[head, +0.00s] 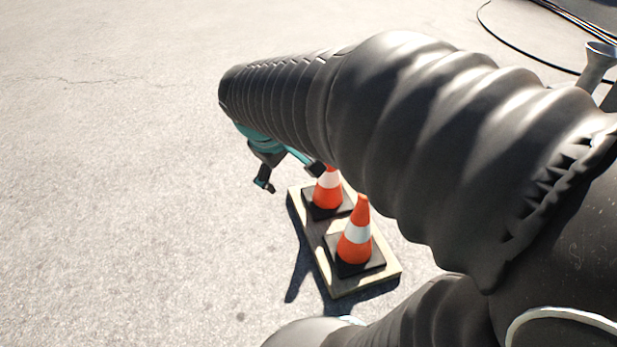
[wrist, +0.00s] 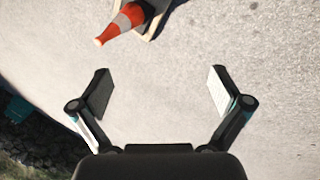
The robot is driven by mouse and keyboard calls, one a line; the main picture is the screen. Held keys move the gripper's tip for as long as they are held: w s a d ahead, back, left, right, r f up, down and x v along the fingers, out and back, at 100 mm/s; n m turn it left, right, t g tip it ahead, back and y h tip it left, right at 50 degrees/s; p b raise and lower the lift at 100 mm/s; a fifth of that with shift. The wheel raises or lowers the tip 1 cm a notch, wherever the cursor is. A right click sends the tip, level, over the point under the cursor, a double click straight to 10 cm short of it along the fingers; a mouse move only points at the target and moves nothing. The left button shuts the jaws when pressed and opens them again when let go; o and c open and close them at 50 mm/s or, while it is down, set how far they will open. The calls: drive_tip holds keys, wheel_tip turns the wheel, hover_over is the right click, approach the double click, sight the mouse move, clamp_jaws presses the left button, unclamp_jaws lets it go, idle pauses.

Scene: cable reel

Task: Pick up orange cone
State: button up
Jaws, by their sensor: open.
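Two orange cones with white bands and black bases stand upright on a low board (head: 321,262). The front cone (head: 355,238) is in full view in the head view. The rear cone (head: 327,192) is partly hidden by my arm. In the wrist view one orange cone (wrist: 122,20) shows at the top, its tip pointing down-left toward my gripper. My gripper (wrist: 161,92) is open and empty, with clear ground between its fingers and the cone apart from them. In the head view my gripper (head: 289,177) hangs left of the rear cone.
Bare concrete ground (head: 120,200) is open to the left. Black cables (head: 520,45) lie at the upper right. A dark rough patch (wrist: 35,150) and a teal object (wrist: 17,108) show at the left of the wrist view.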

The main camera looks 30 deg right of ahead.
drive_tip(key=w+d+f+n+g+h+b, duration=0.1)
drive_tip(key=w+d+f+n+h, duration=0.35)
drive_tip(key=w+d+f, duration=0.6)
drive_tip(key=w+d+f+n+g+h+b, duration=0.1)
drive_tip(key=w+d+f+n+h+b, duration=0.15)
drive_tip(key=w+d+f+n, duration=0.7)
drive_tip(key=n+t+h, duration=0.1)
drive_tip(key=n+h, duration=0.1)
approach(329, 174)
drive_tip(key=w+d, duration=0.1)
drive_tip(key=d, duration=0.1)
drive_tip(key=w+d, duration=0.1)
drive_tip(key=d, duration=0.1)
drive_tip(key=w+d+f, duration=0.1)
drive_tip(key=d, duration=0.1)
drive_tip(key=shift+d+f+b, duration=0.1)
drive_tip(key=shift+d+b, duration=0.15)
drive_tip(key=shift+b, duration=0.05)
drive_tip(key=x, duration=0.5)
drive_tip(key=shift+f, duration=0.3)
drive_tip(key=shift+w, duration=0.1)
drive_tip(key=c, duration=1.8)
